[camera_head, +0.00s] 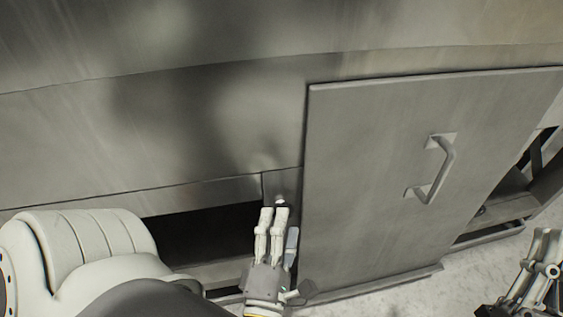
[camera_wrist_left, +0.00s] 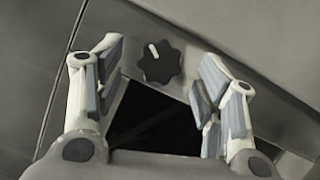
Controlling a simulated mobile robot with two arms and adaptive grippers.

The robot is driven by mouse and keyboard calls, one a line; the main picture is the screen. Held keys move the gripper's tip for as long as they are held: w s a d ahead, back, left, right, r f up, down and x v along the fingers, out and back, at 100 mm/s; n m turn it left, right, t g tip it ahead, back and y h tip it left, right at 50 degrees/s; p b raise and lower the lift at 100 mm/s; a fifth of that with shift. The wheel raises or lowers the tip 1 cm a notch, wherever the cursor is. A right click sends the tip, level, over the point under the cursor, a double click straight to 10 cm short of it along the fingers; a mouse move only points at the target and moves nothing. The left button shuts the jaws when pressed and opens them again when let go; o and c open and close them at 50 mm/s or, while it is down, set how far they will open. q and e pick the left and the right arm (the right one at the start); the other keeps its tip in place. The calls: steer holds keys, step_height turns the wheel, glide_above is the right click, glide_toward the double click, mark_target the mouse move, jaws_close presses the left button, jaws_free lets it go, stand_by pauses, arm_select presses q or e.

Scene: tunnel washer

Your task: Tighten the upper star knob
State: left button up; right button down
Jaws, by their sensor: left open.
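A black star knob (camera_wrist_left: 160,64) with a white mark on its face sits on a grey metal strip in the left wrist view. Only one knob shows there. My left gripper (camera_wrist_left: 158,60) is open, with one finger on either side of the knob in the picture and nothing between them. Whether the fingertips reach the knob's depth I cannot tell. In the head view my left gripper (camera_head: 274,212) points up at the narrow strip left of the door, and its fingers mostly hide the knob. My right gripper (camera_head: 543,265) is partly in view at the bottom right, away from the panel.
A grey metal door (camera_head: 375,180) with a bar handle (camera_head: 446,165) stands right of my left gripper, its edge close by. A dark opening (camera_head: 205,235) lies left of the strip. A large curved metal casing (camera_head: 150,130) fills the upper left. Pale floor (camera_head: 470,265) shows at lower right.

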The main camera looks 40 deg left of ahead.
arm_select(q)
steer(key=shift+x, duration=0.95)
arm_select(e)
steer(key=shift+s+r, duration=0.2)
steer(key=shift+r, duration=0.05)
arm_select(q)
steer(key=shift+c, duration=0.3)
